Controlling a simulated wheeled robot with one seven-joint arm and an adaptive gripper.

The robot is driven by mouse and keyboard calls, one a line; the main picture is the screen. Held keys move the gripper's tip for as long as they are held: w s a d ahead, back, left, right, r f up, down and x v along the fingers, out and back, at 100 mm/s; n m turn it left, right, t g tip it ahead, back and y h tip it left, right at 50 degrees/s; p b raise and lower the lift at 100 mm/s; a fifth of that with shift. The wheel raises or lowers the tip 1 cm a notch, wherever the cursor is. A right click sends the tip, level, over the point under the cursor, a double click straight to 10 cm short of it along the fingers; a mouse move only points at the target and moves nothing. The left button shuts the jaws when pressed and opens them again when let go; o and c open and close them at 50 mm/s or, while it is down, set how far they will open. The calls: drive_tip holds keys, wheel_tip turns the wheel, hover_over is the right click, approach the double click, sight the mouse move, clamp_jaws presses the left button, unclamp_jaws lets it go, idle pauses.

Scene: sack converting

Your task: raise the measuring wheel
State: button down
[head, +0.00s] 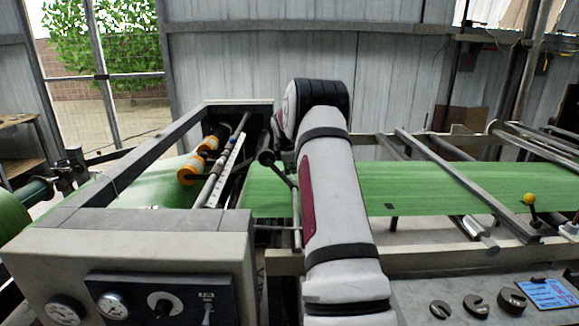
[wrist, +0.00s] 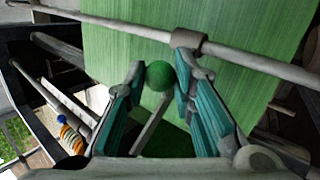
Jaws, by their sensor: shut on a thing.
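In the wrist view my gripper (wrist: 160,70) has its two teal-padded fingers on either side of a round green knob (wrist: 160,77) and is shut on it. A grey lever bar (wrist: 150,122) runs from below the knob toward the lower part of the view. The green web (wrist: 120,40) lies behind the knob. In the head view my arm hides the gripper and the knob. A dark cylinder on a thin rod (head: 266,157) shows just left of my arm, over the web. I cannot clearly make out the measuring wheel.
A grey rod (wrist: 235,55) crosses the web close to my fingertips. Orange rollers (head: 195,168) sit inside the grey machine frame (head: 140,160) at left. A control box with gauges (head: 112,305) stands in front. A yellow-knobbed lever (head: 529,199) is at right.

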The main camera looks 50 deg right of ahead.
drive_tip(key=c, duration=1.3)
unclamp_jaws()
drive_tip(key=shift+s+d+r, duration=0.1)
drive_tip(key=shift+s+d, duration=0.05)
drive_tip(key=shift+d, duration=0.05)
drive_tip(key=shift+c, duration=0.2)
drive_tip(key=shift+a, duration=0.1)
drive_tip(key=v, duration=1.2)
